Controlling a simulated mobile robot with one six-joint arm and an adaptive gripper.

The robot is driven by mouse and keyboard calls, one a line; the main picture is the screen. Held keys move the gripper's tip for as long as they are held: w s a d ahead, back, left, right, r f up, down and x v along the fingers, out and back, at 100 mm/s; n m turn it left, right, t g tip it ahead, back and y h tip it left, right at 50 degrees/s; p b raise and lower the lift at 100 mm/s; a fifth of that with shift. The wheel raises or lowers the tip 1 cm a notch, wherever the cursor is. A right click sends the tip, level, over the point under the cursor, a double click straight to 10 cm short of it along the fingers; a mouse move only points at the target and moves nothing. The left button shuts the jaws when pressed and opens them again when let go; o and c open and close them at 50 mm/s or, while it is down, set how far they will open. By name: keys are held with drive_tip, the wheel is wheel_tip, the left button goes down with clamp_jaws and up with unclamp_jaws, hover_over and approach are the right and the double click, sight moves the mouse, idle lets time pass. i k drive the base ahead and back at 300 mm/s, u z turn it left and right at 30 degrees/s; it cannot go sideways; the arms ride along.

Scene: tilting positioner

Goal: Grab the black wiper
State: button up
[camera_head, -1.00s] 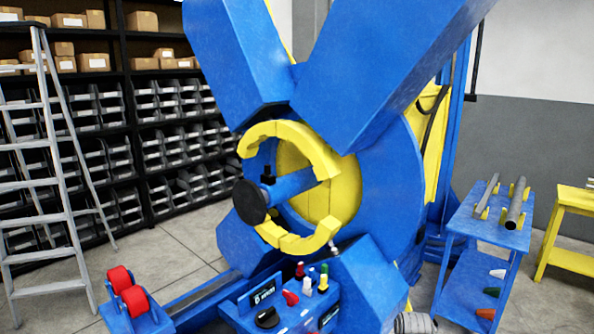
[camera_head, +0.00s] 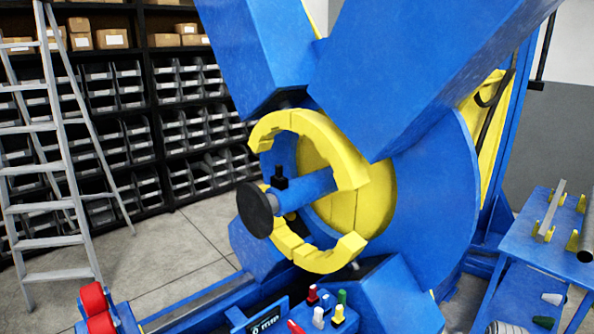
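I cannot make out a black wiper for certain in this view. The blue tilting positioner (camera_head: 400,90) fills the middle, with a yellow split ring (camera_head: 348,165) on its face. A blue shaft (camera_head: 310,187) sticks out through the ring and ends in a black disc (camera_head: 255,210). A small black block (camera_head: 280,177) sits on top of the shaft. At the bottom edge is a blue tray with several small bottles, among them a red one (camera_head: 312,294) and a yellow one (camera_head: 338,314); most of the tray is cut off. My gripper is not in view.
A grey ladder (camera_head: 45,205) and shelves of bins (camera_head: 110,145) stand at the left. Red rollers (camera_head: 95,300) are at the lower left. A blue table (camera_head: 530,235) with pipes stands at the right. Bare floor (camera_head: 175,250) shows between the shelves and positioner.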

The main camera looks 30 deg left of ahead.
sight(278, 168)
drive_tip(key=u, duration=0.15)
drive_tip(key=i, duration=0.7)
drive_tip(key=u, duration=0.95)
drive_tip(key=i, duration=0.55)
drive_tip(key=u, duration=0.35)
drive_tip(key=k, duration=0.9)
drive_tip(key=u, duration=0.15)
drive_tip(key=i, duration=0.5)
